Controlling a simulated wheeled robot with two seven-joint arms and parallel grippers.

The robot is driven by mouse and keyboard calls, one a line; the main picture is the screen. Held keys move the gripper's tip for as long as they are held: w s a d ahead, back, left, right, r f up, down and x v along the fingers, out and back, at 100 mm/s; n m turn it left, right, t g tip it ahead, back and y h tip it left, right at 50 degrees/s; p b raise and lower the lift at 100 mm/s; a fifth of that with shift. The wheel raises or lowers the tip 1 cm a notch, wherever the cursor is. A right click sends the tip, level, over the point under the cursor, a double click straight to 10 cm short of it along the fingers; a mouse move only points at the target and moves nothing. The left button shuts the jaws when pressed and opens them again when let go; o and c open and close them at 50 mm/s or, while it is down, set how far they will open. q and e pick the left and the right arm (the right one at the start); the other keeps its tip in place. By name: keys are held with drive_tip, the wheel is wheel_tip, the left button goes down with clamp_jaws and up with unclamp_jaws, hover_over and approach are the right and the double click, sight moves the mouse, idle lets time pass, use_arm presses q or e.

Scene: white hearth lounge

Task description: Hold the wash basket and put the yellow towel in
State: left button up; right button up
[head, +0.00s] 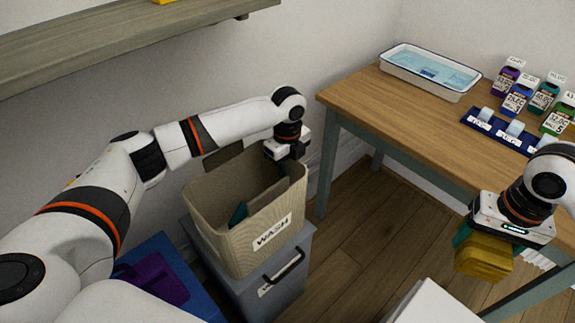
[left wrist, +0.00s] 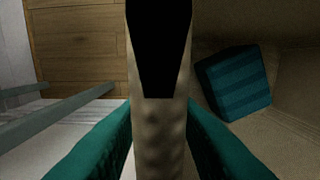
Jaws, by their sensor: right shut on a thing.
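The wash basket (head: 232,228), beige with a WASH label, stands upright on a grey lidded bin. My left gripper (head: 288,158) is at its far right rim. In the left wrist view, its teal fingers (left wrist: 158,115) lie one on each side of the basket wall (left wrist: 160,140), close against it. A dark teal striped cloth (left wrist: 234,82) lies inside the basket. My right gripper (head: 485,246) is shut on the folded yellow towel (head: 484,259), held at the right in front of the table, well apart from the basket. Its fingertips are mostly hidden.
A wooden table (head: 400,116) at the right carries a white tray (head: 430,72), several labelled bottles and a blue rack (head: 500,130). The grey bin (head: 272,275) has a dark handle. A blue container (head: 165,262) with a purple thing stands left. Floor between bin and table is clear.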

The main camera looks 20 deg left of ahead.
use_arm(q)
wheel_tip(320, 180, up, 12)
drive_tip(key=shift+r, duration=0.1)
idle(0.6)
drive_tip(key=shift+d, duration=0.1)
use_arm(e)
drive_tip(key=shift+d, duration=0.1)
